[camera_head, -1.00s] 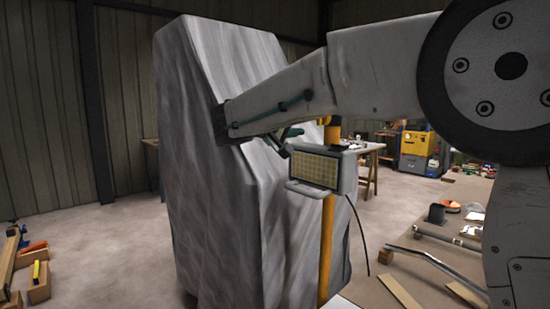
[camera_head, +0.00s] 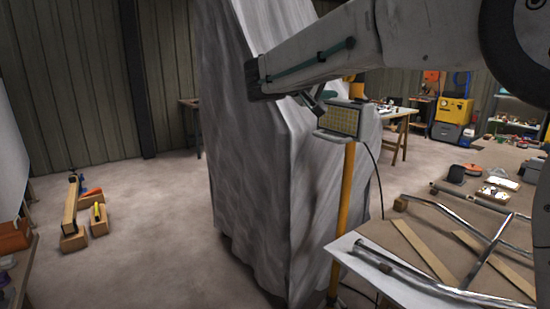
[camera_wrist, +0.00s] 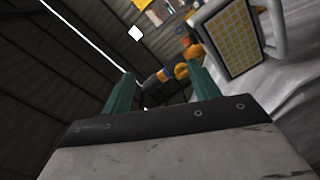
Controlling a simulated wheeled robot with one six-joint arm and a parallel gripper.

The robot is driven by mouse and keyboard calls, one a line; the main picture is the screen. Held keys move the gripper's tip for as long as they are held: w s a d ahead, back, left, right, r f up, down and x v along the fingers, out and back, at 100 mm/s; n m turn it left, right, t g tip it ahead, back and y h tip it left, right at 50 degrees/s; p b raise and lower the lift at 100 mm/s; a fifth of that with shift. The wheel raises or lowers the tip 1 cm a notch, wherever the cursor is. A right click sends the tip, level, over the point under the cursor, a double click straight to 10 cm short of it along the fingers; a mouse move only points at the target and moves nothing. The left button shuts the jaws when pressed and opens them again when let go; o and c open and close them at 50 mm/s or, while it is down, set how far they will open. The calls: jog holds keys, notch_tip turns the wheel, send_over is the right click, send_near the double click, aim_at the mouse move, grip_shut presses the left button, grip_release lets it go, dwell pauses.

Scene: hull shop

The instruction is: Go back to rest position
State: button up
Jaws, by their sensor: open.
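My gripper (camera_wrist: 162,88) shows in the wrist view as two teal fingers set apart with nothing between them. The wrist view looks up past them at the dark roof and the work lamp. In the head view my arm reaches in from the right at the top, across the tall grey draped block; the fingertips cannot be made out clearly there. The work lamp (camera_head: 338,121) with its yellow grid face stands on a yellow pole (camera_head: 344,195) just below the arm. The lamp (camera_wrist: 232,36) also shows large at the upper right in the wrist view.
The grey draped block (camera_head: 255,170) fills the middle, close to my arm. A workbench (camera_head: 415,240) with metal tubes and wooden strips lies at right. Wooden pieces (camera_head: 75,240) lie on the floor at left. Open floor (camera_head: 160,210) lies between them and the block. A cable hangs by the lamp.

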jog(key=s+d+f+n+g+y, duration=0.1)
jog(key=s+d+f+g+y, duration=0.25)
jog(key=s+f, duration=0.5)
jog(key=s+d+f+n+g+y, duration=0.25)
jog(key=s+d+f+g, duration=0.2)
jog(key=s+f, duration=0.4)
jog(key=s+d+f+m+y, duration=0.1)
jog(key=s+f+y, duration=0.1)
jog(key=s, duration=0.6)
jog(key=s+d+f+m+y, duration=0.1)
jog(key=s+f+m+y, duration=0.1)
jog(key=s, duration=0.7)
jog(key=s+d+f+m+g+y, duration=0.1)
jog(key=s+f+y, duration=0.3)
jog(key=s, duration=0.5)
jog(key=shift+s+d+f+m, duration=0.15)
jog(key=shift+d+f+m, duration=0.1)
jog(key=shift+d+m, duration=0.4)
jog(key=shift+c, duration=0.3)
